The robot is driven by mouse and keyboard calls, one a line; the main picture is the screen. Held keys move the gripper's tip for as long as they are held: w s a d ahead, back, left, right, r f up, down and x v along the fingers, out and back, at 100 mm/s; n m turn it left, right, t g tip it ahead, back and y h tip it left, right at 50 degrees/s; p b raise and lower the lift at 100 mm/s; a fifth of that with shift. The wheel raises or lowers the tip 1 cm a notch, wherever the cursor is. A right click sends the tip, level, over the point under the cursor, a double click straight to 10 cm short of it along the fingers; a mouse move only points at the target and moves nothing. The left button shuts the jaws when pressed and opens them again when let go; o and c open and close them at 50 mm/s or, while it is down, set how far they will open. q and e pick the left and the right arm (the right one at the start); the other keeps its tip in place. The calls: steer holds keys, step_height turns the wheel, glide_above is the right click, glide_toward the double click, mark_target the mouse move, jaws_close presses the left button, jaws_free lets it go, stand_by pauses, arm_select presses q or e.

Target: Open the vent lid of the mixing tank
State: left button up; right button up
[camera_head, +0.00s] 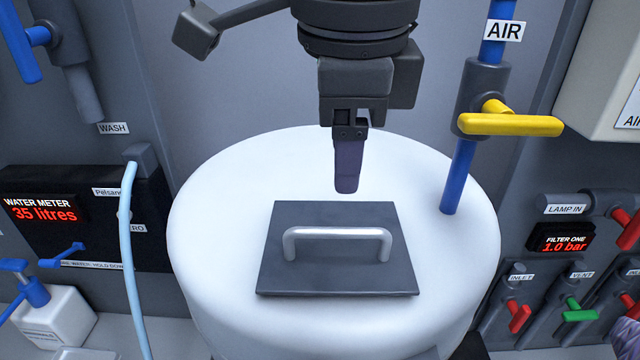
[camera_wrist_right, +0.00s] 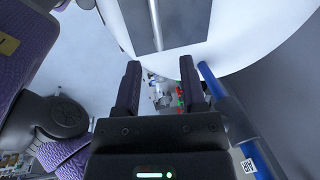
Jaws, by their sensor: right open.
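The mixing tank (camera_head: 210,230) is a white round vessel in the middle of the head view. Its vent lid (camera_head: 335,268) is a dark square plate lying flat and closed on top, with a silver bar handle (camera_head: 340,233) standing up from it. My right gripper (camera_head: 347,186) points down above the lid's back edge, behind the handle and apart from it. It shows edge-on there. In the right wrist view the jaws (camera_wrist_right: 162,75) are spread with nothing between them; the lid (camera_wrist_right: 188,22) and handle (camera_wrist_right: 155,22) lie beyond the fingertips. My left gripper is not seen.
A blue AIR pipe (camera_head: 459,180) with a yellow valve handle (camera_head: 510,125) rises at the tank's right. A pale blue hose (camera_head: 127,250) and a water meter (camera_head: 42,212) stand at left. Red and green valves line the right panel. The tank top around the lid is clear.

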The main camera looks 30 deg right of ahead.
mark_target(344, 230)
steer(key=f, duration=0.5)
steer(key=d+f, duration=0.1)
steer(key=f, duration=0.2)
steer(key=shift+w+f, duration=0.25)
steer(key=shift+w, duration=0.15)
jaws_close()
stand_by(0.7)
